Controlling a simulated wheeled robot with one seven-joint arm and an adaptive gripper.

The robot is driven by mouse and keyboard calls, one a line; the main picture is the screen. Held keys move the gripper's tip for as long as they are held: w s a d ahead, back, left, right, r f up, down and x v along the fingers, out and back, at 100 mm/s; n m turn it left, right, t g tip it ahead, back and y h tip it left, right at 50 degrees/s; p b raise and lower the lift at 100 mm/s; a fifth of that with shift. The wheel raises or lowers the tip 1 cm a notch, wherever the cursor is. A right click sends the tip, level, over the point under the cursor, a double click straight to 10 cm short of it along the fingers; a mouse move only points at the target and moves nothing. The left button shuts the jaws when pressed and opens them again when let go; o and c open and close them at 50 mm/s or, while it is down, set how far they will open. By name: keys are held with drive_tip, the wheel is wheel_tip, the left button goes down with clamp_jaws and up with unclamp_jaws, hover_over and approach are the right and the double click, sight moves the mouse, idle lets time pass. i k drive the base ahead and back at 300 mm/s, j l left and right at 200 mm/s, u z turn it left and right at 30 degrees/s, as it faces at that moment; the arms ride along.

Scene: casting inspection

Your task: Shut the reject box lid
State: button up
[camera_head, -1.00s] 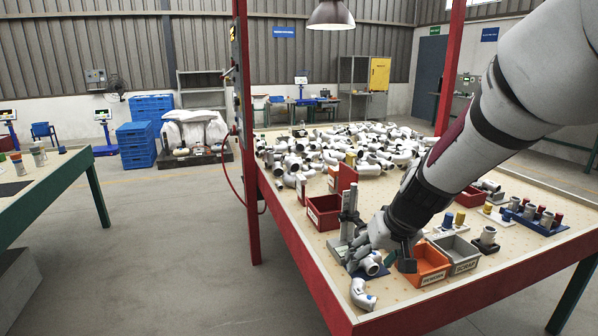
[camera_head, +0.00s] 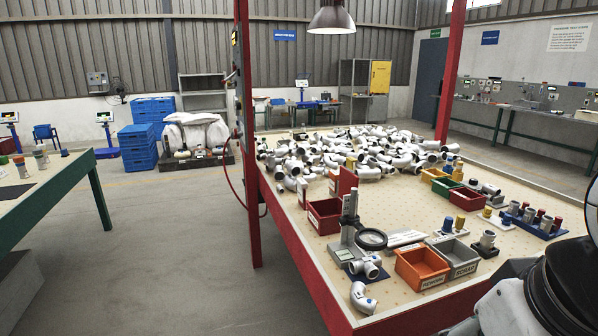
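The red box (camera_head: 325,216) with a label on its front stands at the left edge of the red-framed table. I take it for the reject box. A red upright panel (camera_head: 343,182) rises at its back right and looks like its lid standing open. The box's inside looks dark and I cannot see anything in it. My gripper (camera_head: 497,308) is at the bottom right, close to the camera and partly cut off, well to the right of the box. Its fingers cannot be made out clearly.
A stand with a magnifier ring (camera_head: 371,239) is just right of the red box, with a casting at its foot. An orange bin (camera_head: 422,268) and a grey bin (camera_head: 455,256) are nearer me. Piled white castings (camera_head: 345,155) fill the back.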

sight(348, 181)
drive_tip(key=l+u, duration=0.1)
drive_tip(key=u, duration=0.25)
drive_tip(key=l+u, duration=0.15)
drive_tip(key=u, duration=0.15)
drive_tip(key=l+u, duration=0.35)
drive_tip(key=l, duration=0.4)
drive_tip(key=l+u, duration=0.35)
drive_tip(key=l, duration=0.45)
drive_tip(key=k+l, duration=0.1)
drive_tip(key=l, duration=0.8)
drive_tip(key=k+l+u, duration=0.1)
drive_tip(key=l, duration=0.3)
drive_tip(key=k+l, duration=0.15)
drive_tip(key=l, duration=0.3)
drive_tip(key=k+l, duration=0.1)
drive_tip(key=l, duration=0.35)
drive_tip(key=k+l+u, duration=0.1)
drive_tip(key=l, duration=0.35)
drive_tip(key=k+l, duration=0.15)
drive_tip(key=l, duration=0.25)
drive_tip(key=k+l, duration=0.1)
drive_tip(key=l, duration=0.35)
drive_tip(key=i+j+u, duration=0.1)
drive_tip(key=i+j, duration=0.15)
drive_tip(key=j, duration=0.15)
drive_tip(key=i+j+u, duration=0.1)
drive_tip(key=i+j, duration=0.2)
drive_tip(key=j, duration=0.1)
